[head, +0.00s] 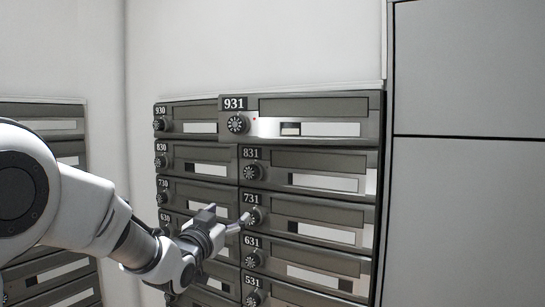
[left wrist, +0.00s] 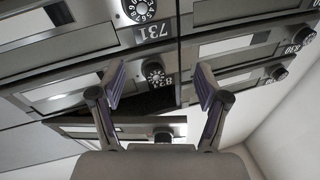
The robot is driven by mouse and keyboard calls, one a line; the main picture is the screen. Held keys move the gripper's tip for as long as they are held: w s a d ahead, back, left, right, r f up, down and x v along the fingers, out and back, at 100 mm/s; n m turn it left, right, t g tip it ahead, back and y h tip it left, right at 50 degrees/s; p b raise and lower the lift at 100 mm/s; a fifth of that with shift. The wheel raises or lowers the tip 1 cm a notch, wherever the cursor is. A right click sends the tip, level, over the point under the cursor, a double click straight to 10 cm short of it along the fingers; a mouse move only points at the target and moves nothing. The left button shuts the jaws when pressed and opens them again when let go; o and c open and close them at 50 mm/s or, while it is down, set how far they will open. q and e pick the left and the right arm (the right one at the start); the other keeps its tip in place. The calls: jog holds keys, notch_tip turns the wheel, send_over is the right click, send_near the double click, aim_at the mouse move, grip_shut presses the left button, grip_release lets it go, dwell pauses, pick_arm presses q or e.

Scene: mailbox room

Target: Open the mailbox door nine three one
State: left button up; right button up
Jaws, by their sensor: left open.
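The door 931 (head: 305,107) is the top door of the right column in the head view. It stands out from the bank, its left edge jutting past the doors below, so it is partly open. My left gripper (head: 226,218) is open and empty, in front of the bank and lower than 931 in the head view. Its fingers (left wrist: 158,85) show apart in the wrist view. My right gripper is not visible.
Doors 831 (head: 315,160) and 731 (head: 310,208) are below 931 and look shut. Door 930 (head: 188,112) is to its left. Another mailbox bank (head: 45,110) stands at the left, and a plain grey panel (head: 465,70) at the right.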

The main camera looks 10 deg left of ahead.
pick_arm(q)
notch_tip(320, 180, up, 10)
jog(key=s+d+t, duration=0.1)
jog(key=s+t, duration=0.1)
jog(key=s, duration=0.1)
jog(key=t+h+b, duration=0.1)
send_near(234, 130)
jog(key=w+r, duration=0.1)
jog(key=w, duration=0.1)
jog(key=w+b, duration=0.2)
jog(key=b, duration=0.1)
jog(key=shift+w+d+m, duration=0.1)
jog(key=shift+d+m, duration=0.1)
jog(key=shift+m, duration=0.2)
jog(key=p+x, duration=0.1)
jog(key=x, duration=0.1)
jog(key=p+x, duration=0.2)
jog(key=x, duration=0.1)
jog(key=shift+w+d+r, duration=0.1)
jog(key=shift+d+r, duration=0.15)
jog(key=shift+r, duration=0.25)
jog(key=shift+w+a+r, duration=0.1)
jog(key=shift+a+r, duration=0.05)
jog(key=shift+a, duration=0.05)
jog(key=shift+w, duration=0.1)
jog(key=shift+d, duration=0.1)
grip_shut()
